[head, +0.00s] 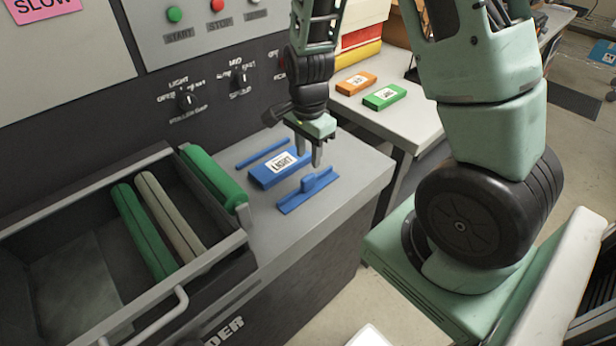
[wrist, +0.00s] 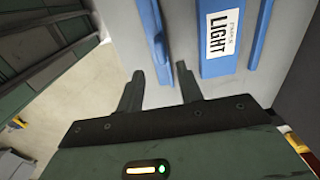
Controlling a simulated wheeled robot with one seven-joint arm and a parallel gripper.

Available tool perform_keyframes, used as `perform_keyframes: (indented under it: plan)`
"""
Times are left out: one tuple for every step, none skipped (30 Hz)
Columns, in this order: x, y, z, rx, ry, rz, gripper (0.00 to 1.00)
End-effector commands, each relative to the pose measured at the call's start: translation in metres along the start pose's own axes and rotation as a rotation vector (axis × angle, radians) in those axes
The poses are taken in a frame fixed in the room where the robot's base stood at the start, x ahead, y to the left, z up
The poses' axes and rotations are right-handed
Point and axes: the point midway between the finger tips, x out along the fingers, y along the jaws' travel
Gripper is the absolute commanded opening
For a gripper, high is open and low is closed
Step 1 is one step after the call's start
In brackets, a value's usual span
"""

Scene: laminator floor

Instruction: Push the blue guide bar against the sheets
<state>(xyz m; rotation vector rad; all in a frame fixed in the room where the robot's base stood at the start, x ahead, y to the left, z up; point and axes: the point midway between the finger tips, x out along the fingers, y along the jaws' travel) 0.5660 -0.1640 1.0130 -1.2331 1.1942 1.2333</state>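The blue guide bar (head: 308,192), with a raised knob, lies on the grey shelf on the near side of the sheets. It also shows in the wrist view (wrist: 152,32). The blue pack of sheets (head: 265,179), labelled LIGHT, lies flat between this bar and a second thin blue bar (head: 262,153). A strip of bare grey shelf separates guide bar and pack, which also shows in the wrist view (wrist: 240,48). My gripper (head: 309,160) points down near the pack's right end, fingers apart and empty. In the wrist view its fingertips (wrist: 160,72) lie either side of the guide bar's line.
An open feeder tray (head: 226,252) with green and beige rollers stands left of the shelf. A control panel with knobs (head: 188,101) rises behind. Orange (head: 356,82) and green (head: 385,97) packs lie on a side table (head: 428,112). The shelf's right end is clear.

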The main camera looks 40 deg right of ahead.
Motion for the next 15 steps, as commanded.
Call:
perform_keyframes:
  plan:
    - [0.011,0.001,0.0,0.001,-0.001,0.006,0.36]
    - [0.017,0.001,0.0,0.001,-0.001,0.006,0.36]
    - [0.024,0.001,0.0,0.001,-0.001,0.005,0.36]
    - [0.03,0.002,0.0,0.001,-0.002,0.007,0.36]
    - [0.035,0.001,0.0,0.001,-0.001,0.005,0.36]
    - [0.042,0.001,0.0,0.0,-0.001,0.006,0.36]
    - [0.046,0.001,0.0,0.0,-0.001,0.005,0.36]
    - [0.051,0.001,0.0,0.0,-0.001,0.005,0.36]
    - [0.057,0.001,0.0,0.0,-0.002,0.005,0.36]
    - [0.061,0.001,0.0,0.0,-0.001,0.004,0.36]
    - [0.064,0.0,0.0,-0.001,-0.001,0.003,0.36]
    - [0.069,0.0,0.0,-0.001,-0.001,0.003,0.36]
    - [0.071,0.0,0.0,-0.001,-0.001,0.003,0.36]
    - [0.074,0.0,0.0,-0.001,0.0,0.002,0.36]
    - [0.077,0.0,0.0,-0.001,0.0,0.001,0.36]
